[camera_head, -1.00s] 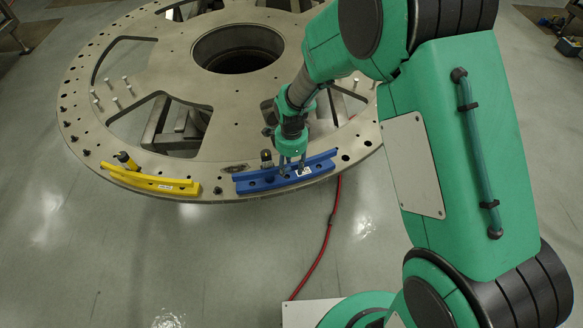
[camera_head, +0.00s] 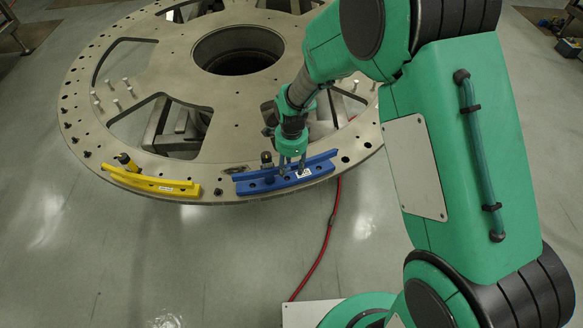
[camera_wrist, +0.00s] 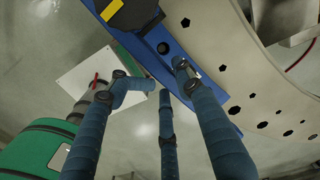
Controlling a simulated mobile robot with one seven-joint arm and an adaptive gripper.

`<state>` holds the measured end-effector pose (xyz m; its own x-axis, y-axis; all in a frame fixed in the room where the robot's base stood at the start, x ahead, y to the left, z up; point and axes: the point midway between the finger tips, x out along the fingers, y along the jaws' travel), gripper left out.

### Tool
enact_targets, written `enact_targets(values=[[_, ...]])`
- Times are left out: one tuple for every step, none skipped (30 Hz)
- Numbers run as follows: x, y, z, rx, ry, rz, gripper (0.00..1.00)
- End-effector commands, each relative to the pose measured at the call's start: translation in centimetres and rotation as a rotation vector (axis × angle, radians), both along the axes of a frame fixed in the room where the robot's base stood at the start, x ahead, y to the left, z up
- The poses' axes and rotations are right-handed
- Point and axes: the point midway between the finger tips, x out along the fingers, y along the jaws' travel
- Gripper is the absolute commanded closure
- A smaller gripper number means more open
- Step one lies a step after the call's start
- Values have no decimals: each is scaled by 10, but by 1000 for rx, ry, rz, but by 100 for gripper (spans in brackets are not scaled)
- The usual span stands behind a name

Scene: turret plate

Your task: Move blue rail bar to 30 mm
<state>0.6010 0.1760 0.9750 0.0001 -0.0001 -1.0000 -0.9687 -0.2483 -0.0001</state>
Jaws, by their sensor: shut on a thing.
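The blue rail bar (camera_head: 257,185) lies along the front rim of the round turret plate (camera_head: 222,120), with a small white label near its right part. My gripper (camera_head: 291,168) reaches down from above onto the right half of the bar and is shut on it. In the wrist view, the dark blue fingers (camera_wrist: 168,80) of my gripper are at the bar (camera_wrist: 172,48), which runs diagonally along the plate's edge (camera_wrist: 215,50). The finger contact is partly hidden.
A yellow rail bar (camera_head: 150,181) lies on the rim to the left, with a gap between it and the blue bar. Several upright pins (camera_head: 114,103) stand on the plate's left side. A red cable (camera_head: 325,240) hangs below the rim onto the floor.

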Motion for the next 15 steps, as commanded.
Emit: enact_targets(values=[[1,0,2,0,-2,-1,86],[1,0,2,0,-2,-1,86],[1,0,3,0,-2,-1,86],[1,0,3,0,-2,-1,86],[1,0,3,0,-2,-1,86],[1,0,3,0,-2,-1,86],[1,0,4,0,-2,-1,86],[1,0,4,0,-2,-1,86],[1,0,4,0,-2,-1,86],[1,0,5,0,-2,-1,86],[1,0,5,0,-2,-1,86],[1,0,5,0,-2,-1,86],[1,0,6,0,-2,-1,86],[1,0,6,0,-2,-1,86],[1,0,6,0,-2,-1,86]])
